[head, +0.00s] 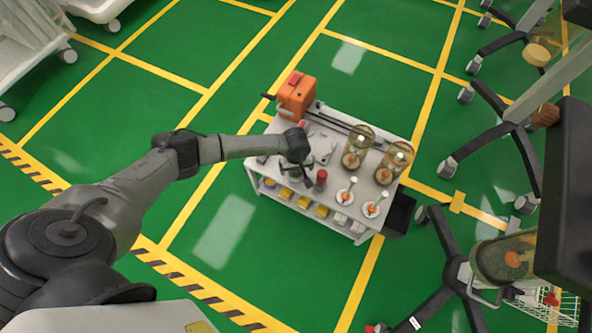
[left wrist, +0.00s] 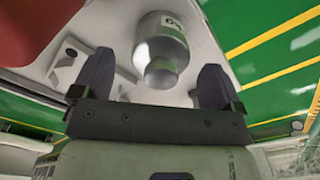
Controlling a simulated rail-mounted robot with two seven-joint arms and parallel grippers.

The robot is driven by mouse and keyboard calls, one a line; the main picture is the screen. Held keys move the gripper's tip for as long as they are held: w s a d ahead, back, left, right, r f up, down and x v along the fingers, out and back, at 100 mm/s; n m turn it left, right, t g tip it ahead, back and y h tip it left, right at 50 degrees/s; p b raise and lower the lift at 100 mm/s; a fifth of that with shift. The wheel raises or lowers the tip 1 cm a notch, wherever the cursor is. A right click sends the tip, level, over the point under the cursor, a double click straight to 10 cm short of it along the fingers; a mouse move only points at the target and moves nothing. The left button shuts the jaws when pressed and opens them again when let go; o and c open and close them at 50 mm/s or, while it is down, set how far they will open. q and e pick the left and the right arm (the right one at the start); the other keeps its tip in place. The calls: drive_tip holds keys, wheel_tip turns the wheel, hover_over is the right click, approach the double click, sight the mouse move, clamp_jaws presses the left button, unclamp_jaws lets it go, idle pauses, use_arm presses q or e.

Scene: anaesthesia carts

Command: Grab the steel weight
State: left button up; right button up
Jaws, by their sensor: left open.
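The steel weight (left wrist: 160,42) is a grey metal cylinder with a narrower knob and a white label, standing on the cart's white top (left wrist: 210,30). In the left wrist view its knob shows between the two dark fingers of my left gripper (left wrist: 155,82), with gaps on both sides. The fingers are open and hold nothing. In the head view my left gripper (head: 298,176) is over the front left part of the cart, and I cannot make out the weight there. My right gripper is not in view.
A red object (head: 321,177) stands close to the right of my left gripper. The cart (head: 330,215) also carries an orange box (head: 296,93), two glass domes (head: 357,146) and two white discs (head: 345,196). Wheeled stand legs (head: 440,275) are at the right. Green floor lies open at the left.

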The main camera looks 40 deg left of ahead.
use_arm(q)
wheel_tip(320, 180, down, 3)
drive_tip(key=shift+s+f+b, duration=0.1)
drive_tip(key=shift+f+b, duration=0.1)
drive_tip(key=shift+b, duration=0.5)
drive_tip(key=shift+r, duration=0.1)
drive_tip(key=shift+c, duration=0.3)
drive_tip(key=shift+c, duration=0.8)
drive_tip(key=c, duration=1.5)
